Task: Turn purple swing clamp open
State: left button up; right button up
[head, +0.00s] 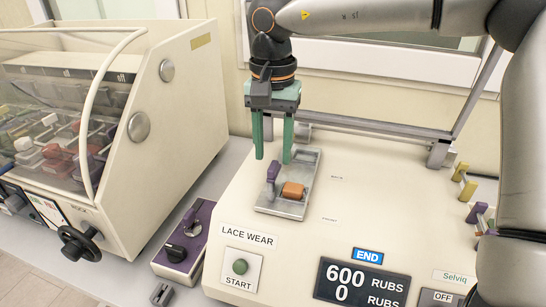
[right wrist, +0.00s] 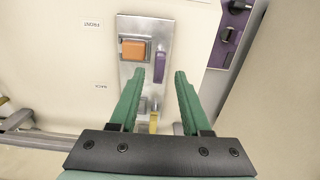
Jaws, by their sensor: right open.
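The purple swing clamp (head: 272,174) stands on a metal plate (head: 278,207) on top of the lace wear machine, left of an orange block (head: 292,190). In the right wrist view the purple clamp (right wrist: 159,68) lies beside the orange block (right wrist: 133,50), just beyond my fingertips. My right gripper (head: 273,158) has green fingers, is open and empty, and hangs above the back part of the plate. It also shows in the right wrist view (right wrist: 168,75), with the clamp near the gap between its fingers; I cannot tell whether they touch. My left gripper is out of view.
A purple-topped control box (head: 185,235) with a knob sits left of the machine. A large cream cabinet (head: 190,90) with a clear cover stands farther left. A grey metal frame (head: 380,128) runs behind the plate. Yellow and purple fittings (head: 465,182) stand at the right.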

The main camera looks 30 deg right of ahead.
aim_at(273, 165)
notch_tip(273, 165, up, 5)
jog(key=shift+r, duration=0.1)
dwell(0.7)
